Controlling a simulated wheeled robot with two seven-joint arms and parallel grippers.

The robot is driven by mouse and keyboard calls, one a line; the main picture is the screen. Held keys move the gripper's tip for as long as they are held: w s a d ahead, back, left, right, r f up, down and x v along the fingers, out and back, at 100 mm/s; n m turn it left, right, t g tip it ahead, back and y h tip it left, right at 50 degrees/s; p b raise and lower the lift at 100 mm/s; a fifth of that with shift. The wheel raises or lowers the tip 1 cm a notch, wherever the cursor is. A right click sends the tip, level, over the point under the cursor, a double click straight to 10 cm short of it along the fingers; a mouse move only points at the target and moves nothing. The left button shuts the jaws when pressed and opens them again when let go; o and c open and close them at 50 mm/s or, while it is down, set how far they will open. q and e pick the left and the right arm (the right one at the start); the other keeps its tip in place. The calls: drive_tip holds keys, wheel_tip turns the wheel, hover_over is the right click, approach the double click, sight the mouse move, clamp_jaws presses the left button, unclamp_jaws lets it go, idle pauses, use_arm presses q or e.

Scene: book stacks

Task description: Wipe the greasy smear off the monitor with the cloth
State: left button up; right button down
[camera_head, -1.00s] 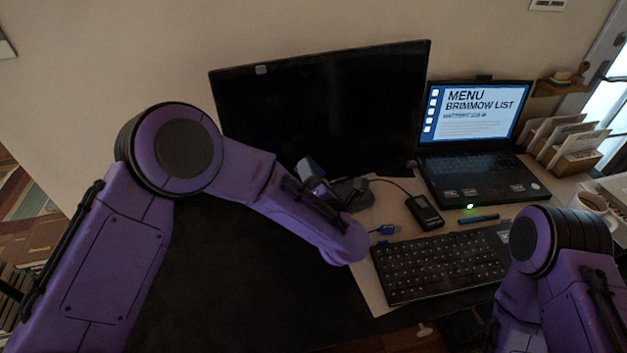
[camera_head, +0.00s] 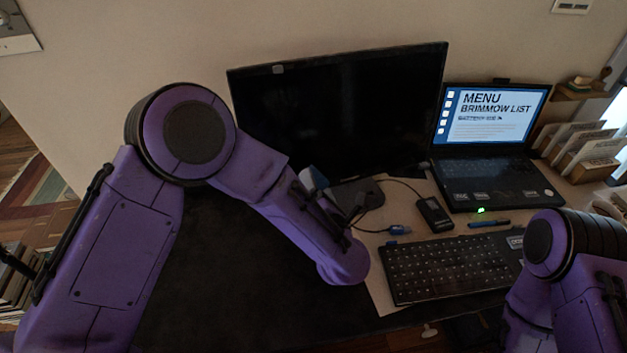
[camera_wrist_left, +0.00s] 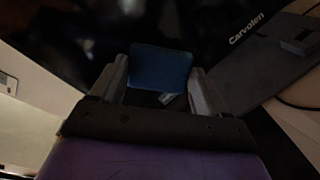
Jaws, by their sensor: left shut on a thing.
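The black monitor (camera_head: 340,110) stands against the wall on the dark desk. A small pale grey patch (camera_head: 278,69) shows near its upper left corner; I cannot tell if that is the smear. Faint light blotches show on the dark screen (camera_wrist_left: 75,30) in the left wrist view. My left gripper (camera_head: 318,184) is in front of the monitor's lower edge, partly hidden by my forearm. It is shut on a blue cloth (camera_wrist_left: 162,66), which shows between its two fingers. The cloth (camera_head: 311,179) appears close to the lower screen; contact cannot be told. My right gripper is out of view.
An open laptop (camera_head: 490,165) stands right of the monitor. A keyboard (camera_head: 450,268), a small black device (camera_head: 434,213) with a cable, and a blue pen (camera_head: 489,223) lie in front. A file holder (camera_head: 590,150) stands at the right. The desk's left part (camera_head: 220,280) is clear.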

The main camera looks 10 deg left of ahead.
use_arm(q)
drive_tip(key=shift+v, duration=1.25)
drive_tip(key=shift+d+r, duration=0.1)
drive_tip(key=shift+d, duration=0.1)
drive_tip(key=shift+p+v, duration=0.35)
drive_tip(key=shift+v, duration=1.05)
drive_tip(key=shift+w+d+r, duration=0.1)
drive_tip(key=shift+d, duration=0.05)
